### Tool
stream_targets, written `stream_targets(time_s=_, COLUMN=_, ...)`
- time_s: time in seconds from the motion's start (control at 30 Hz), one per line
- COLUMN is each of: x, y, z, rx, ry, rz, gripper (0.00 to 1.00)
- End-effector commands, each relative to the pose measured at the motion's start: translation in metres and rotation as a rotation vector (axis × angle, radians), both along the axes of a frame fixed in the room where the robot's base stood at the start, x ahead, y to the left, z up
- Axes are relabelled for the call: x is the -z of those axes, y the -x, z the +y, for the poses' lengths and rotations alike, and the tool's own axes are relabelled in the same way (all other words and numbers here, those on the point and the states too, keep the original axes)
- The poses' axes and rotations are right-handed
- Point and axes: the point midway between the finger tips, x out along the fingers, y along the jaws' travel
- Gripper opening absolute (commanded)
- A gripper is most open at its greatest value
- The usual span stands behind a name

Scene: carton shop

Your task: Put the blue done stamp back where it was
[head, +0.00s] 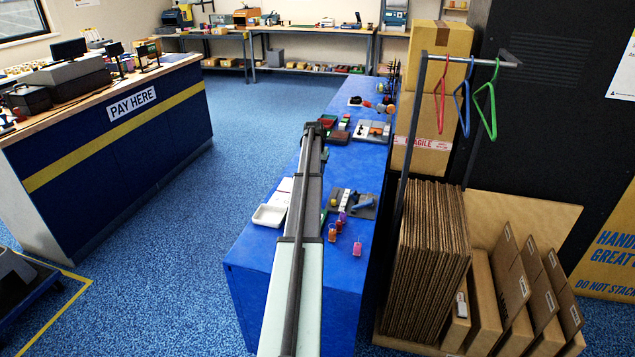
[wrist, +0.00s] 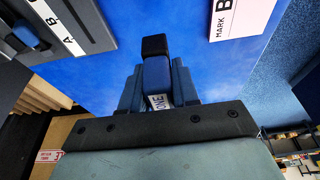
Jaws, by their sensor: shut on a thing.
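My gripper (wrist: 157,84) is shut on the blue done stamp (wrist: 155,70) in the wrist view. The stamp is dark blue with a black end, and a white label on it shows the letters "ONE" between the fingers. Beyond it is the blue tabletop (wrist: 110,75); I cannot tell whether the stamp touches it. A grey tray (wrist: 97,32) with a white strip lettered A and B is at upper left, with a blue thing (wrist: 25,36) on it. A white card (wrist: 240,16) reading "MARK B" is at upper right. In the head view my arm hides the gripper and stamp.
A white tray (head: 266,216) lies left. More trays stand farther back. Cartons (head: 436,110) and a rack with hangers (head: 484,100) stand at right.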

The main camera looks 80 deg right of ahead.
Motion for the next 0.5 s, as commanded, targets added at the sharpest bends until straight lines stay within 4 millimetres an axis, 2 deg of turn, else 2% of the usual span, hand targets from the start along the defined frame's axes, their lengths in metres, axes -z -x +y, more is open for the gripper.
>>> stream_targets(time_s=0.03, x=0.009, y=0.0, z=0.0, rx=0.0, ry=-0.001, rz=0.0, gripper=0.1)
stream_targets(time_s=0.27, x=0.026, y=0.0, z=0.0, rx=0.0, ry=0.0, rz=0.0, gripper=0.1)
stream_targets(time_s=0.5, x=0.054, y=0.0, z=0.0, rx=-0.001, ry=0.0, rz=-0.001, gripper=0.1)
